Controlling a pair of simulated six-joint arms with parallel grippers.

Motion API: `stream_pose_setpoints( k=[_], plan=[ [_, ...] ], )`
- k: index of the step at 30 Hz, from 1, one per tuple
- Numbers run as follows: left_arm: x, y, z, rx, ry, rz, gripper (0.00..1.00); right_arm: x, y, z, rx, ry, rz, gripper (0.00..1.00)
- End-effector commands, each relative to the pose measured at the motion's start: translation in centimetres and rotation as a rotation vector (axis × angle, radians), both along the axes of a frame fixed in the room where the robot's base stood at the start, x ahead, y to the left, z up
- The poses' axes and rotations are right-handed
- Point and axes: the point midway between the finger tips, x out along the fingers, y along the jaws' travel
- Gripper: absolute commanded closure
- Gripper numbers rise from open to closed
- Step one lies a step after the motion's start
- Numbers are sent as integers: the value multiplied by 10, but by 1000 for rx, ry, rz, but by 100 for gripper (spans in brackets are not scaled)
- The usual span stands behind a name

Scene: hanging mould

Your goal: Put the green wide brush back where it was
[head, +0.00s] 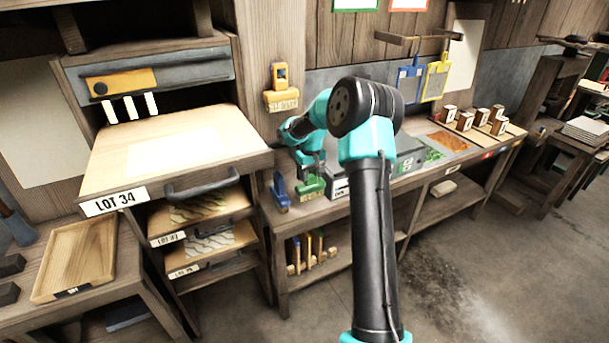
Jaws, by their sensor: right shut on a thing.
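The green wide brush (310,188) is at the left front part of the workbench, upright with its wide end down. My right gripper (312,173) is above it, shut on its upper part. The fingertips are small and partly hidden by my own wrist. I cannot tell whether the brush touches the bench top. A blue brush (280,191) stands just left of it, at the bench's left end. A yellow brush (281,90) hangs on the wooden post above. My left gripper is not in view.
A grey box (340,187) stands close right of the green brush. The drawer cabinet with the LOT 34 label (114,201) is to the left. An orange patch (448,141) and several small blocks (465,121) lie farther right. My right arm hides part of the bench.

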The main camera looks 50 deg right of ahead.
Motion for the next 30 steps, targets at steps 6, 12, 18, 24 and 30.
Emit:
stream_pose_setpoints(
  k=[6, 12, 18, 24, 30],
  plan=[
    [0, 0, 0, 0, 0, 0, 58, 31, -12, -1, 0, -1, -1, 71],
    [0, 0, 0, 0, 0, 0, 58, 40, -15, 0, 0, 0, -1, 71],
    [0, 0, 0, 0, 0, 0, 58, 40, -15, 0, 0, 0, -1, 71],
    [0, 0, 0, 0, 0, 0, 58, 46, -17, -3, 1, 2, 0, 71],
    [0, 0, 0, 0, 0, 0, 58, 45, -17, -31, 1, 2, 0, 71]
  ],
)
